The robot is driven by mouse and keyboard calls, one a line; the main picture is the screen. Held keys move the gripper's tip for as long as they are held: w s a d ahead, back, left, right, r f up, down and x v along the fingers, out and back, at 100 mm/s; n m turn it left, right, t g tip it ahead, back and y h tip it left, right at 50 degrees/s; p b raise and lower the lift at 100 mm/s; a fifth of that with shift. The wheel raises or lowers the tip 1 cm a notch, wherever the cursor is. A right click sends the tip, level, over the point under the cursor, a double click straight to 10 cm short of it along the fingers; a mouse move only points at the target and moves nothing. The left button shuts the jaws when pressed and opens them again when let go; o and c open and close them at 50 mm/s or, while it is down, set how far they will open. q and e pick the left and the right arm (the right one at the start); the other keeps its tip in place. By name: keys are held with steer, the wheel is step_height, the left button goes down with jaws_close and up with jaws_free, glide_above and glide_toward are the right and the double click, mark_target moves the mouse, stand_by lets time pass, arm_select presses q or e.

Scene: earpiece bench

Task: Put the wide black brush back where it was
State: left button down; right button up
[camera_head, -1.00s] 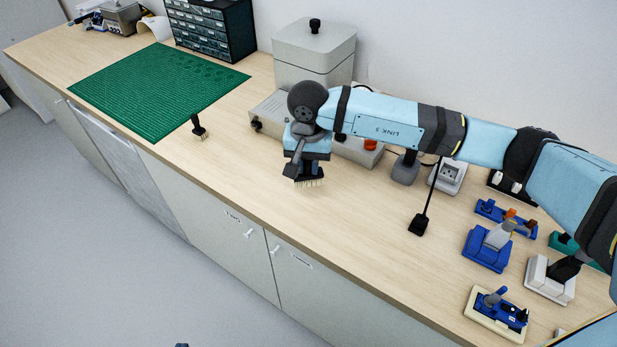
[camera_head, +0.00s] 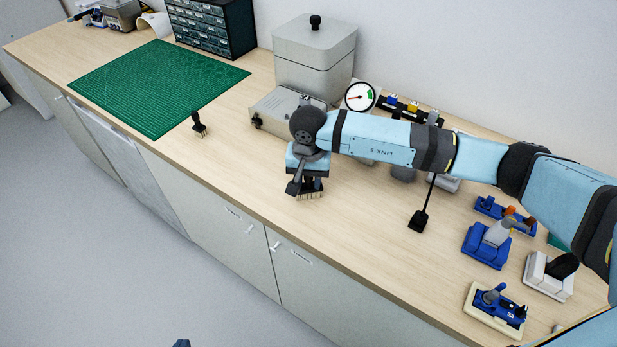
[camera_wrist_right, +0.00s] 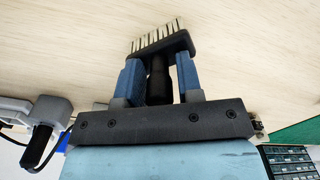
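The wide black brush (camera_head: 314,186), with pale bristles, is held bristles-down over the bare bench top. In the right wrist view the wide black brush (camera_wrist_right: 160,44) shows its handle between the two blue fingers of my right gripper (camera_wrist_right: 158,78), which is shut on it. In the head view my right gripper (camera_head: 308,172) is directly above the brush head and partly hides it. I cannot tell whether the bristles touch the wood. Only a small dark tip, probably my left gripper (camera_head: 182,343), shows at the bottom edge; its fingers cannot be made out.
A smaller black brush (camera_head: 199,124) stands by the green mat (camera_head: 150,90). A grey box machine (camera_head: 312,55) and a dial gauge (camera_head: 360,97) stand behind my right arm. A black paddle (camera_head: 418,221) and blue fixtures (camera_head: 486,246) are on the right. The bench front is clear.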

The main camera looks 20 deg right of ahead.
steer(key=shift+o, duration=0.6)
steer(key=shift+r, duration=0.1)
steer(key=shift+r+p, duration=0.25)
steer(key=shift+p, duration=0.15)
step_height(320, 180, up, 12)
steer(key=shift+f+b, duration=0.15)
steer(key=shift+b, duration=1.05)
